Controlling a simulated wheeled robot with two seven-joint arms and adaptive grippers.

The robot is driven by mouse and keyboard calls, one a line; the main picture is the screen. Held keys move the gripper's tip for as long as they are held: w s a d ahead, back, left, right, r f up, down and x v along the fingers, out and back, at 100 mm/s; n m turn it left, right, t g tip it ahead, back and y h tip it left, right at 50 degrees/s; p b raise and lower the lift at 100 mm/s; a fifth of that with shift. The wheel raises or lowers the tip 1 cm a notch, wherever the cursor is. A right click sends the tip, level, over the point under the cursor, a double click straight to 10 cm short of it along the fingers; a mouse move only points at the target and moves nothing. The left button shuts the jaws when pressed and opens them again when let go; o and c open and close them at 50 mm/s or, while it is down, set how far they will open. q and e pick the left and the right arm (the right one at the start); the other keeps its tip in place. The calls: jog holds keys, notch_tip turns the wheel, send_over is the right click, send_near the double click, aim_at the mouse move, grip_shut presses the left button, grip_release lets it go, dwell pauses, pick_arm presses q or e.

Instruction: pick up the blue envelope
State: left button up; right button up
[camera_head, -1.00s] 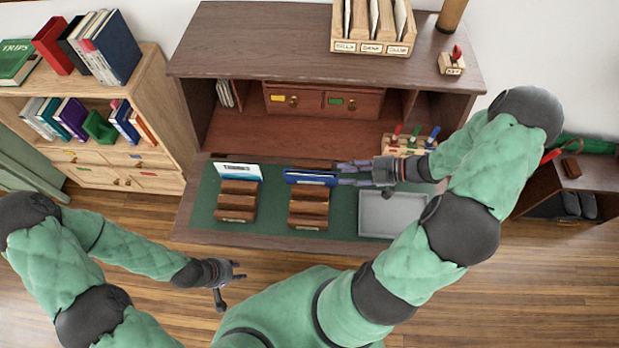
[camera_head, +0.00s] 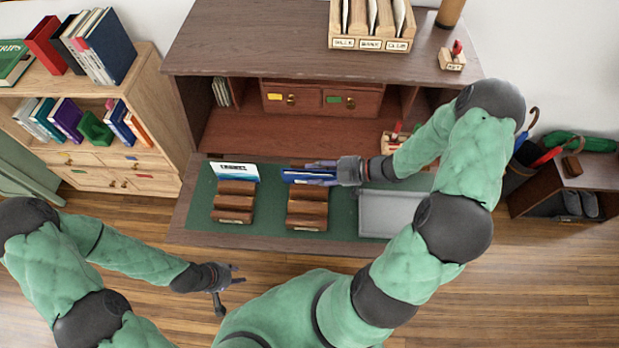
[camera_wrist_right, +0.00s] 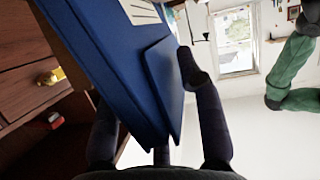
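The blue envelope (camera_head: 303,175) stands upright in the right-hand wooden letter rack (camera_head: 307,208) on the green desk mat. My right gripper (camera_head: 322,173) is at the envelope's right end and hides part of it. In the right wrist view the blue envelope (camera_wrist_right: 115,60), with a white label, lies between the fingers of my right gripper (camera_wrist_right: 155,95). The fingers are spread, with a gap showing beside the right finger. Whether the other finger touches is unclear. My left gripper (camera_head: 236,274) is open and empty, in front of the desk.
A white and blue letter (camera_head: 235,172) stands in the left-hand rack (camera_head: 233,206). A grey tray (camera_head: 388,214) lies right of the racks, partly under my right arm. The desk's upper shelf (camera_head: 255,45) overhangs behind. A stamp rack (camera_head: 392,141) stands behind my right arm.

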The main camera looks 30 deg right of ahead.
grip_shut()
jog(key=shift+d, duration=0.1)
dwell(0.5)
